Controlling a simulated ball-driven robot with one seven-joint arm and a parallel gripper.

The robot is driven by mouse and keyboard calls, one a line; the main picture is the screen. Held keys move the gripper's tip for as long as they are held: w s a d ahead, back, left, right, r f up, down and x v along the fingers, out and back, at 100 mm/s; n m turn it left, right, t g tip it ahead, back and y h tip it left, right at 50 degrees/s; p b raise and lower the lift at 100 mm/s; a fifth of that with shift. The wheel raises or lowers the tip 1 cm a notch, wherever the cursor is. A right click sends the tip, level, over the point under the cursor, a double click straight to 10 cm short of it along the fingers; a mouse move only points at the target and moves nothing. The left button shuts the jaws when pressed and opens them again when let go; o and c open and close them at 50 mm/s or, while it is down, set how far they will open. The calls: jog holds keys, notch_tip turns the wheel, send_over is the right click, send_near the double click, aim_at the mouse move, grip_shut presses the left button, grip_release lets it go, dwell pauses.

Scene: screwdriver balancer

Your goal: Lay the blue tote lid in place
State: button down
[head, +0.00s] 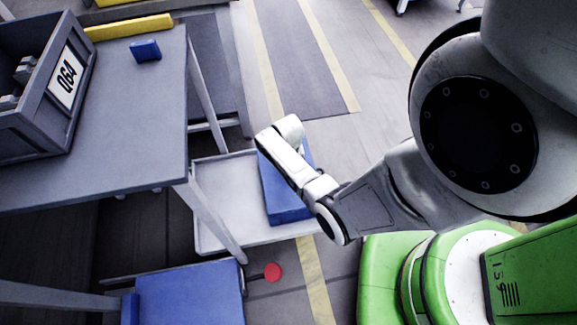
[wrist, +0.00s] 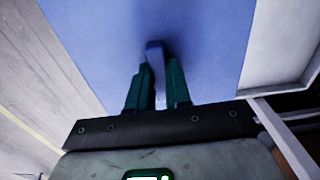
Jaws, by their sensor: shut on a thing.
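The blue lid (head: 285,192) shows in the head view as a flat blue panel partly under my arm, over the right side of a pale grey tray (head: 222,232). In the wrist view the lid (wrist: 100,30) fills most of the upper middle, with a raised blue handle (wrist: 154,56). My gripper (wrist: 158,80) is shut on this handle, one dark green finger on each side. In the head view my arm hides the fingers and part of the lid. I cannot tell whether the lid touches the tray. I cannot make out an open blue tote.
A grey table (head: 130,125) at left holds a dark bin (head: 30,135) labelled 064, a small blue block (head: 145,50) and a yellow bar (head: 128,27). A blue flat-topped thing (head: 190,297) and a red disc (head: 272,271) are at the bottom. Floor beyond the tray is clear.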

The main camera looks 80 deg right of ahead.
jog(key=shift+f, duration=0.3)
dwell(0.7)
dwell(0.3)
jog(key=c, duration=1)
grip_release()
notch_tip(320, 180, up, 11)
jog(key=p, duration=0.4)
jog(key=shift+f, duration=0.1)
